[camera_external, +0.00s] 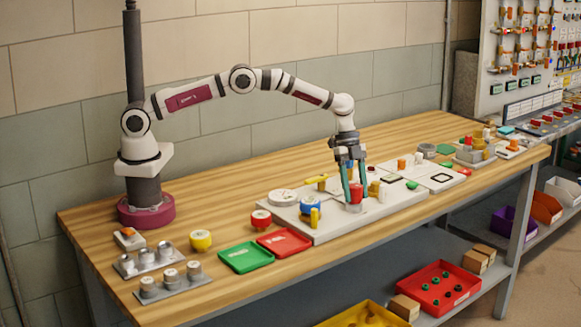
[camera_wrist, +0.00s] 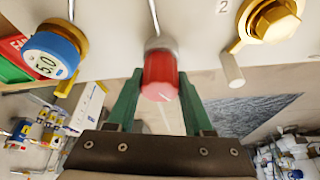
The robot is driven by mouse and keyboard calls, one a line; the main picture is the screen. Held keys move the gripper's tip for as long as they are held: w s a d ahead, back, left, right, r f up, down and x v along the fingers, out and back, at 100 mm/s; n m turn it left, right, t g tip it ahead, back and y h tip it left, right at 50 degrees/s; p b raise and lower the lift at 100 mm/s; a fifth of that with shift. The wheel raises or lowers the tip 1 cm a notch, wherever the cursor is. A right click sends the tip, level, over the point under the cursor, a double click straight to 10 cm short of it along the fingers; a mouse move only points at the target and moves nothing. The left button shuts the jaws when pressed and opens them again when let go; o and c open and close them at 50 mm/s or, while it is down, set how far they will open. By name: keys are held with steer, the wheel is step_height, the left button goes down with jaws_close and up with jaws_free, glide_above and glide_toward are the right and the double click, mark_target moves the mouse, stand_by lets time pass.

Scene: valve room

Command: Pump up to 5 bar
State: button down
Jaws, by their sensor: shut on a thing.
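A white board (camera_external: 335,228) lies on the wooden bench and carries several fittings. A red knob-like part (camera_external: 356,193) stands near its front edge on a grey base. My gripper (camera_external: 354,184) reaches down onto it with green fingers. In the wrist view, the red part (camera_wrist: 160,72) sits between the fingertips (camera_wrist: 158,84), and my gripper is shut on it. A blue round part (camera_external: 310,204) stands to the left, with a yellow piece beside it. No pressure reading is legible.
A white round part (camera_external: 283,197) and a yellow handle (camera_external: 318,181) are behind the red part. Green (camera_external: 246,257) and red (camera_external: 284,242) trays lie left of the board. A yellow hexagonal part (camera_wrist: 272,20) is close at right in the wrist view.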

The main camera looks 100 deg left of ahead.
steer(key=shift+c, duration=1.4)
jaws_free()
steer(key=v, duration=1.5)
steer(key=shift+r, duration=0.35)
steer(key=shift+a, duration=0.1)
